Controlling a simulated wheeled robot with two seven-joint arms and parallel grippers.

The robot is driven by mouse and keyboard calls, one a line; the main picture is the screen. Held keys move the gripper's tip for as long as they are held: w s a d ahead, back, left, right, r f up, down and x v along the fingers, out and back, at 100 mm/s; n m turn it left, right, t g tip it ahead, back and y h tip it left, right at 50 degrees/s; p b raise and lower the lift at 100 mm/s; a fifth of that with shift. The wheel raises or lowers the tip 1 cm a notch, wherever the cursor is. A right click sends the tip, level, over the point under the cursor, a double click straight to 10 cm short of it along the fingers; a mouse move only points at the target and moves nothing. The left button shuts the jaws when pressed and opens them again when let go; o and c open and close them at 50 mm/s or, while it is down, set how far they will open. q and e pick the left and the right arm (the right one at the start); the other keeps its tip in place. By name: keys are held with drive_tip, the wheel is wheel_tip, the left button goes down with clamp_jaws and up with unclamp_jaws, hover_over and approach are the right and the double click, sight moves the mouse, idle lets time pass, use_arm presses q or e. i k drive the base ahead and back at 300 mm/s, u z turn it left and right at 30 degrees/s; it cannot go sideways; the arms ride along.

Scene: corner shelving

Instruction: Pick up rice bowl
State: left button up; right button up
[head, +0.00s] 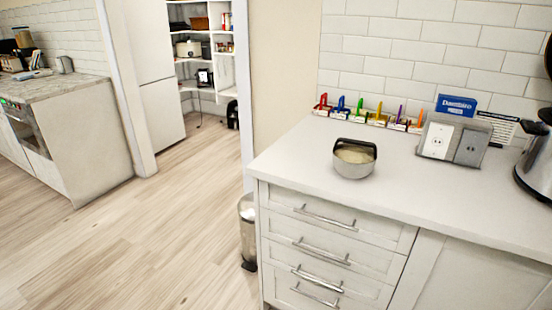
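A round grey metal bowl (354,162) with a pale filling, which looks like the rice bowl, stands upright on the white countertop (300,165). A dark curved handle or rim piece arches over its top. The bowl sits near the left part of the counter, set back from the front edge. Neither of my grippers shows in the head view, and nothing touches the bowl.
Behind the bowl is a row of small coloured items (369,115) along the tiled wall. A grey outlet box (453,140) and a dark appliance (537,160) stand to the right. A bin (247,230) is beside the drawers (325,250). The wooden floor (150,240) at left is clear.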

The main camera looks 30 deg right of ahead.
sight(354, 160)
drive_tip(key=u, duration=0.15)
drive_tip(key=i, duration=3.4)
drive_tip(key=z, duration=1.95)
